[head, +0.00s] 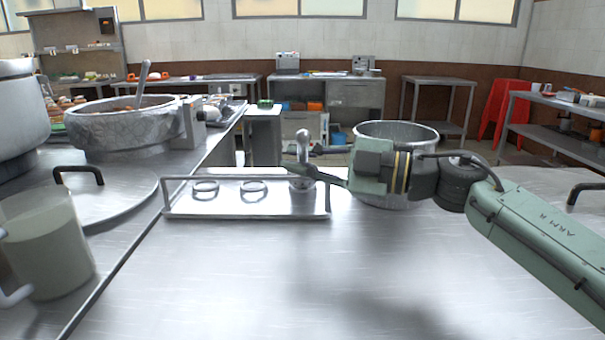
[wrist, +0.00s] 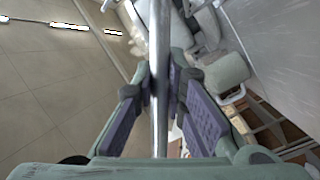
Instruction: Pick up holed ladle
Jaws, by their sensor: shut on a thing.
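A metal ladle (head: 302,150) stands upright at the right end of a low metal rack (head: 230,212) on the steel counter. Its upper part shows; its bowl and any holes cannot be made out. My gripper (head: 314,172) reaches in from the right and is shut on the ladle. In the wrist view the long shiny handle (wrist: 160,40) runs between the two purple-padded fingers of my gripper (wrist: 161,88). Two ring-shaped openings in the rack, left of the ladle, look empty.
An open steel pot (head: 385,132) stands just behind my wrist. A cloudy container (head: 50,245) and a flat lid (head: 115,205) are at the left. A large pot (head: 125,140) of food stands behind them. The front counter (head: 250,290) is clear.

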